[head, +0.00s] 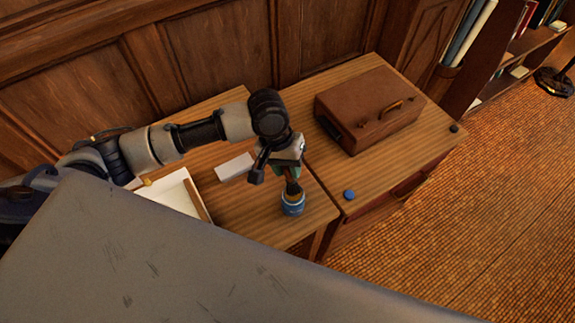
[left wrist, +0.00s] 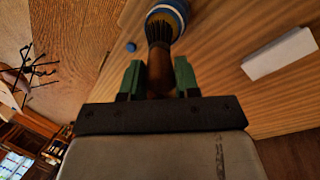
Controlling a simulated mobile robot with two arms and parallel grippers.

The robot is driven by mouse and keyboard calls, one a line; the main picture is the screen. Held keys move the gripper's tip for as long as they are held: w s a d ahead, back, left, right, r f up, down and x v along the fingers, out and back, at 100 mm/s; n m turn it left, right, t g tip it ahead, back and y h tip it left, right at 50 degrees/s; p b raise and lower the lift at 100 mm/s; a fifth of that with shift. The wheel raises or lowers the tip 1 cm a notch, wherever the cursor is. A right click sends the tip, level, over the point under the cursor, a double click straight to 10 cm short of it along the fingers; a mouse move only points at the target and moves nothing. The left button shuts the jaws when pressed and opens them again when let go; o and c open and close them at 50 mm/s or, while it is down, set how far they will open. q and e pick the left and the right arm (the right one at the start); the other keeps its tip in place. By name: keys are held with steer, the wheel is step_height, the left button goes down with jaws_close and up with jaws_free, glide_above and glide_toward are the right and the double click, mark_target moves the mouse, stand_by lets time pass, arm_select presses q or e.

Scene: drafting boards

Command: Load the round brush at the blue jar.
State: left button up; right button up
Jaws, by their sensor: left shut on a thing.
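My left gripper (head: 290,174) is shut on the round brush, whose brown handle (left wrist: 160,78) sits between the green fingers (left wrist: 158,80) in the left wrist view. The brush points down, with its dark bristles (left wrist: 160,30) at the mouth of the blue jar (head: 293,208). The jar stands near the front right corner of the left desk, and its blue and white rim (left wrist: 180,8) also shows in the left wrist view. How deep the bristles reach into the jar I cannot tell. My right gripper is not in view.
A white block (head: 235,167) lies left of the jar, and a tray with white paper (head: 178,196) lies farther left. A blue disc (head: 349,194) and a brown case (head: 368,108) are on the right desk. A grey panel (head: 150,260) hides the lower left.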

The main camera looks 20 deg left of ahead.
arm_select(q)
steer(key=shift+f, duration=0.45)
stand_by(1.0)
stand_by(1.1)
steer(key=shift+s+f+p, duration=0.1)
steer(key=shift+f+p, duration=0.05)
steer(key=shift+p, duration=0.35)
stand_by(1.2)
step_height(320, 180, up, 7)
steer(key=p, duration=0.9)
stand_by(0.9)
